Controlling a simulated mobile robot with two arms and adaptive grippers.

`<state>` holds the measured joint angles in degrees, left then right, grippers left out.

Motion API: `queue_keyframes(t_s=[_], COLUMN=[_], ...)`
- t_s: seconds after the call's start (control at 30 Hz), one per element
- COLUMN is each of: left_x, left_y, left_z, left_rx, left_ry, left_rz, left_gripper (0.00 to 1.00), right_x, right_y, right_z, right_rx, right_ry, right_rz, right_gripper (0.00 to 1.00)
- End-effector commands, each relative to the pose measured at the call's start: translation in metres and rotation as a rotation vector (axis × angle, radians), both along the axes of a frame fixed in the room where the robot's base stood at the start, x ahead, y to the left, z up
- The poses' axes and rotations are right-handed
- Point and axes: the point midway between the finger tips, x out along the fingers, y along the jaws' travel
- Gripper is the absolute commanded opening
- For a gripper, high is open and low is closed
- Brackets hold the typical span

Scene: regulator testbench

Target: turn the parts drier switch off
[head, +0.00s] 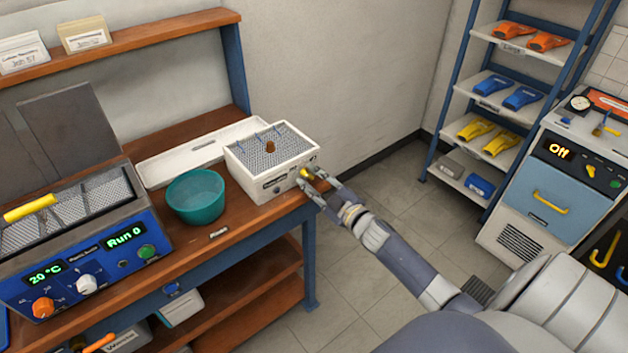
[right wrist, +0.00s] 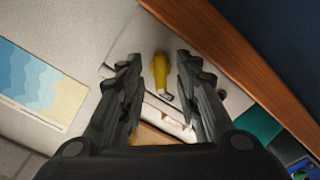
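The parts drier (head: 262,185) is a white box with a grey mesh top at the right end of the wooden bench. A small yellow switch (head: 306,172) sits at the right end of its front face. My right gripper (head: 311,181) is at that end of the front face, its fingers beside the switch. In the right wrist view, my gripper (right wrist: 157,66) is open, with the yellow switch lever (right wrist: 159,72) between its two fingers. I cannot tell whether a finger touches the lever. My left gripper is not in view.
A teal bowl (head: 195,198) and a white tray (head: 200,150) stand left of the drier. A blue bench unit (head: 90,262) reading "Run 0" is further left. A shelf rack (head: 455,100) and a cabinet reading "Off" (head: 560,190) stand at right. Floor between is clear.

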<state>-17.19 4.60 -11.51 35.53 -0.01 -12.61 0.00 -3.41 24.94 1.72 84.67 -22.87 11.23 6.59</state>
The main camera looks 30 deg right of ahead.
Motion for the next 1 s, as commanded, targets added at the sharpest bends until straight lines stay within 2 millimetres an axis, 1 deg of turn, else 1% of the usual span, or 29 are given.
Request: queue_keyframes(t_s=[0.13,0.27,0.37,0.7,0.83,1.0], left_x=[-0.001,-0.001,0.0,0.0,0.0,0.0], left_y=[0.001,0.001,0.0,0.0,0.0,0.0], left_z=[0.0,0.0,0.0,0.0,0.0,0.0], left_rx=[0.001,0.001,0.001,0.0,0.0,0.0], left_ry=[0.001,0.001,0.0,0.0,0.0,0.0], left_rz=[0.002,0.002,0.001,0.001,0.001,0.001], left_gripper=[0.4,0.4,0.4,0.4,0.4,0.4], right_x=[-0.003,-0.014,-0.029,-0.09,-0.107,-0.118], right_y=[0.0,-0.001,-0.002,-0.007,-0.008,-0.009], right_z=[-0.001,-0.002,-0.002,-0.001,-0.001,0.0], right_rx=[0.001,0.002,0.001,0.001,0.001,0.0], right_ry=[0.001,0.003,0.004,0.002,0.001,0.0], right_rz=[0.0,0.0,0.0,-0.001,0.0,0.0], right_gripper=[0.31,0.31,0.31,0.31,0.31,0.31])
